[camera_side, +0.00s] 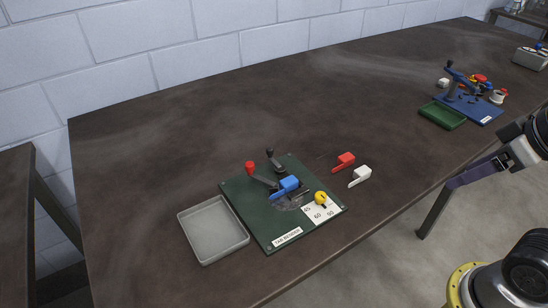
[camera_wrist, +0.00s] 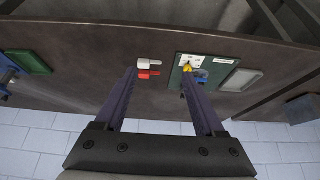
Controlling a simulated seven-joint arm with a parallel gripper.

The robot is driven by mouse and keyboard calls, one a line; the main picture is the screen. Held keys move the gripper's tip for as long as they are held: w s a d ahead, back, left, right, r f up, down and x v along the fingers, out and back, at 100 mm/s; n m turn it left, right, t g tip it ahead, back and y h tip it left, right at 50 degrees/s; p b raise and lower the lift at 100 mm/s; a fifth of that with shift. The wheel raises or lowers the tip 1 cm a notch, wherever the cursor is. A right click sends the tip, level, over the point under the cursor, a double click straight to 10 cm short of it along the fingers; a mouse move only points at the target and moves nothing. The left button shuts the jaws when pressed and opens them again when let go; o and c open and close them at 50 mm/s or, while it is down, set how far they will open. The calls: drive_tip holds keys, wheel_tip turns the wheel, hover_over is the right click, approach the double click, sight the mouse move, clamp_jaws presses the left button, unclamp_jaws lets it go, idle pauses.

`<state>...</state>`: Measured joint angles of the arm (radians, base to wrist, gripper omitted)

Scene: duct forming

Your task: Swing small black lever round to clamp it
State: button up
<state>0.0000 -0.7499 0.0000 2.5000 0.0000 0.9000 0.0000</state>
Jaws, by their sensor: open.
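The small black lever (camera_side: 271,155) stands at the back edge of the dark green bending board (camera_side: 263,232), its black knob raised. In the wrist view I cannot make it out on the board (camera_wrist: 219,82). A longer lever with a red knob (camera_side: 250,168) is just left of it. A blue block (camera_side: 290,184) sits in front of both levers, and a yellow knob (camera_side: 321,197) is near the angle label. My gripper (camera_side: 452,184) is open and empty at the right, off the table's front edge, far from the lever. Its two fingers (camera_wrist: 160,76) also show in the wrist view.
A grey tray (camera_side: 212,257) lies left of the board. A red piece (camera_side: 344,160) and a white piece (camera_side: 360,174) lie on the table to its right. A blue board (camera_side: 482,112) with parts and a green tray (camera_side: 442,118) are at the far right.

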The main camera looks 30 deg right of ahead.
idle(0.4)
drive_tip(key=shift+c, duration=1.1)
drive_tip(key=shift+w+a+r+n, duration=0.1)
drive_tip(key=shift+r+n, duration=0.05)
drive_tip(key=shift+n, duration=0.35)
drive_tip(key=w+a+r+n+t+y, duration=0.15)
drive_tip(key=w+r+n, duration=0.25)
drive_tip(key=w+r, duration=0.4)
drive_tip(key=n+g+y, duration=0.2)
drive_tip(key=n+g, duration=0.2)
hover_over(270, 149)
drive_tip(key=s+d, duration=0.4)
wheel_tip(270, 149, down, 13)
drive_tip(key=x, duration=1.3)
drive_tip(key=shift+w+d+f, duration=0.15)
drive_tip(key=shift+d+f, duration=0.1)
drive_tip(key=shift+f, duration=0.2)
